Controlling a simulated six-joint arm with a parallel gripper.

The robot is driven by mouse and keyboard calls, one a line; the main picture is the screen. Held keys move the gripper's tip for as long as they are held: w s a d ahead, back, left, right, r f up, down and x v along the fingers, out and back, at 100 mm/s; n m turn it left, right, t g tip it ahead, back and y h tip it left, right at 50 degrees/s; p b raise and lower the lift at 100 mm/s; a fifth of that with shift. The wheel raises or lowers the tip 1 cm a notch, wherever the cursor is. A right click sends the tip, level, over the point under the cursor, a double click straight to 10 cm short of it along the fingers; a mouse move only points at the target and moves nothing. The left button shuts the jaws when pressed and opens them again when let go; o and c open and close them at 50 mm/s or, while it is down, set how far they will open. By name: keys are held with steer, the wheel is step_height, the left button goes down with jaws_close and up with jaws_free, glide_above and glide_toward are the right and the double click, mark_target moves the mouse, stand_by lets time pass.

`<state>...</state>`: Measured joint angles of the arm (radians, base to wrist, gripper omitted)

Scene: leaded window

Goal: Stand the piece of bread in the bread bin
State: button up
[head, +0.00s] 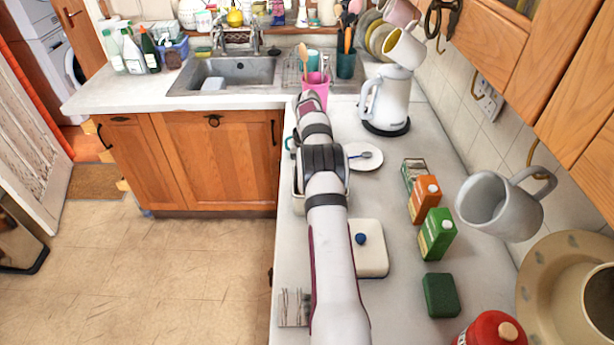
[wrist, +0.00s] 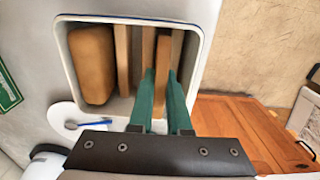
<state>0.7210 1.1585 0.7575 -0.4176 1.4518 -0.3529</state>
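The bread bin (wrist: 66,75) is a white, blue-rimmed open box; its edge shows in the head view (head: 298,207), mostly behind my arm. In the wrist view a rounded brown loaf (wrist: 92,65) lies along its left side. Several thin brown slabs stand on edge beside it, among them one at the middle (wrist: 122,60). My gripper (wrist: 161,80) has its green fingers down inside the bin, on either side of the piece of bread (wrist: 162,60), which stands upright between them and appears gripped. Its lower edge is hidden. The head view hides the gripper.
The bin's lid (head: 371,262), white with a blue knob, lies on the counter. A saucer with a spoon (head: 364,156) is near the bin. Cartons (head: 437,234), a green box (head: 440,295) and a kettle (head: 388,100) stand to the right. A mug (head: 500,205) hangs there.

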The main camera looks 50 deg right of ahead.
steer(key=o, duration=0.4)
step_height(320, 180, up, 11)
steer(key=s+a+r+n, duration=0.1)
steer(key=a+r, duration=0.3)
steer(key=a, duration=0.4)
steer(key=s+a+r, duration=0.1)
steer(key=a+r, duration=0.3)
steer(key=a, duration=0.3)
steer(key=s+a+r+n, duration=0.15)
steer(key=a+r, duration=0.25)
steer(key=a, duration=0.4)
steer(key=s+a+y, duration=0.1)
steer(key=s+a, duration=1.1)
steer(key=s, duration=0.1)
steer(key=shift+n+y, duration=0.4)
steer(key=shift+n, duration=0.05)
steer(key=s+a+f, duration=0.1)
steer(key=s+f, duration=0.1)
steer(key=s, duration=0.2)
steer(key=s+a+f, duration=0.2)
steer(key=s+f, duration=0.1)
steer(key=s, duration=0.1)
steer(key=s+a+f, duration=0.2)
steer(key=s, duration=0.2)
steer(key=shift+s+a+f, duration=0.15)
steer(key=shift+s+a, duration=0.1)
steer(key=shift+s, duration=0.15)
